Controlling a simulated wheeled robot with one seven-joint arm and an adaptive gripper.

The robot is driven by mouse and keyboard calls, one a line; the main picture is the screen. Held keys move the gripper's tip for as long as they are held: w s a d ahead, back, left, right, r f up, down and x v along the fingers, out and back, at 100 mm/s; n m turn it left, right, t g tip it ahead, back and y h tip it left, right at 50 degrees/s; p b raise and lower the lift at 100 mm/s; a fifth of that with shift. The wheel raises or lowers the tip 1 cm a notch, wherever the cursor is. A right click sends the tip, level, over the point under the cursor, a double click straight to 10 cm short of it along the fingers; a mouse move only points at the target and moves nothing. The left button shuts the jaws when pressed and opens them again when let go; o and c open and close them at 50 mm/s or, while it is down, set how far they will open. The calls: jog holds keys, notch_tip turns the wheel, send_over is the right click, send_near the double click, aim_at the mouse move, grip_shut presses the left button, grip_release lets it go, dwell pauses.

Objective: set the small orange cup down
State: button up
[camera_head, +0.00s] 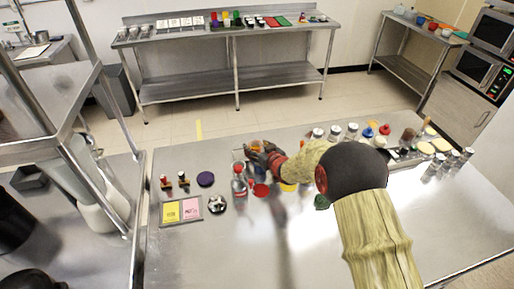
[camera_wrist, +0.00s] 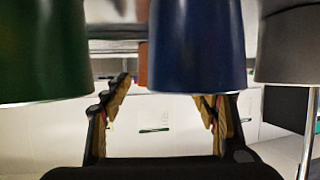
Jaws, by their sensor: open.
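My gripper (camera_wrist: 165,100) is open in the wrist view, with its two fingers apart and nothing visibly gripped between them. A small orange patch (camera_wrist: 142,66), likely the orange cup, shows just left of the blue cup (camera_wrist: 197,45), which hides most of it. In the head view my gripper (camera_head: 262,154) is low over the far part of the steel table, beside a red-capped bottle (camera_head: 239,182). My arm and gripper cover that spot, and I cannot make out the orange cup there.
A green cup (camera_wrist: 42,50) and a grey cup (camera_wrist: 285,45) flank the blue one in the wrist view. On the table (camera_head: 240,250) are a purple disc (camera_head: 205,179), a red disc (camera_head: 261,190) and yellow and pink cards (camera_head: 181,211). The front left is bare.

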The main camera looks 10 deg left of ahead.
jog(key=shift+r, duration=0.2)
jog(key=shift+s+d+r, duration=0.1)
jog(key=shift+s+d, duration=0.05)
jog(key=shift+s, duration=0.05)
jog(key=p+v, duration=0.2)
jog(key=v, duration=0.9)
jog(key=shift+d, duration=0.15)
jog(key=s+d+r+m+h, duration=0.2)
jog(key=d+r+h, duration=0.2)
jog(key=d+r, duration=0.75)
jog(key=s+d+r+m+g+h, duration=0.1)
jog(key=s+d+r+m+h, duration=0.2)
jog(key=s+d+r, duration=0.65)
jog(key=s+d+m+g, duration=0.1)
jog(key=s+d, duration=0.3)
jog(key=s, duration=0.9)
jog(key=s+d+m+g+h, duration=0.1)
jog(key=s+d+g, duration=0.2)
jog(key=s, duration=1.1)
jog(key=shift+d+m, duration=0.3)
jog(key=shift+d, duration=0.55)
